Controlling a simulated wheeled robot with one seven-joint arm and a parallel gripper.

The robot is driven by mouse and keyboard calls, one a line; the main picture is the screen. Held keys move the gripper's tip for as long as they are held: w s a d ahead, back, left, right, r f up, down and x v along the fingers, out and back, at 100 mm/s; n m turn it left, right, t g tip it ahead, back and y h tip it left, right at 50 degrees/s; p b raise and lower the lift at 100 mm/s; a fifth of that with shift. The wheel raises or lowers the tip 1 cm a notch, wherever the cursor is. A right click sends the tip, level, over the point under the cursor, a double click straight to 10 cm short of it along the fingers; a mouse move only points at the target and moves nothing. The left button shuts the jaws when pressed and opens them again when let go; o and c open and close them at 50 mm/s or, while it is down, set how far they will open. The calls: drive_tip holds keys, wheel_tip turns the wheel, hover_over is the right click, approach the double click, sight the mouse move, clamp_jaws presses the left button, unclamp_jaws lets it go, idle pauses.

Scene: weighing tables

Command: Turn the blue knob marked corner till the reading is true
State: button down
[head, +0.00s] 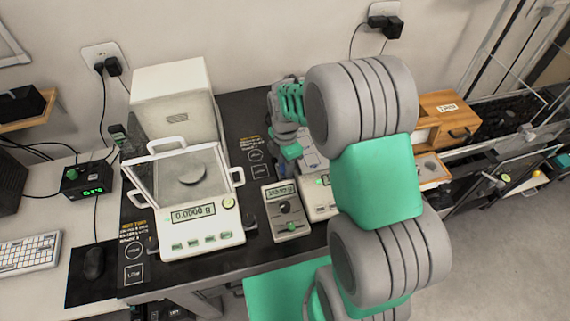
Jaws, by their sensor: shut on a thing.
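My gripper (291,152) is at the back of the dark-topped table, seen small and from above, partly covered by my own wrist. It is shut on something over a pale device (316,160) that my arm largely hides. I take the held thing to be the blue knob, but the knob and its corner marking cannot be made out here. A grey box (287,225) with a small display (281,192) and a dark dial stands just in front; its digits are too small to read surely. A partly hidden white instrument (318,208) stands beside it.
A white balance (204,238) reading 0.0000 g, with a clear shield and round pan, stands left of the grey box. A white case (172,95) stands behind it. A wooden box (440,105) is at right. A mouse (93,262) and keyboard (28,253) lie left.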

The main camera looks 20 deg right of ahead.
drive_tip(key=shift+m, duration=0.8)
drive_tip(key=c, duration=1.3)
unclamp_jaws()
drive_tip(key=shift+c, duration=0.2)
wheel_tip(320, 180, up, 8)
drive_tip(key=shift+f+b, duration=0.1)
drive_tip(key=shift+b, duration=0.7)
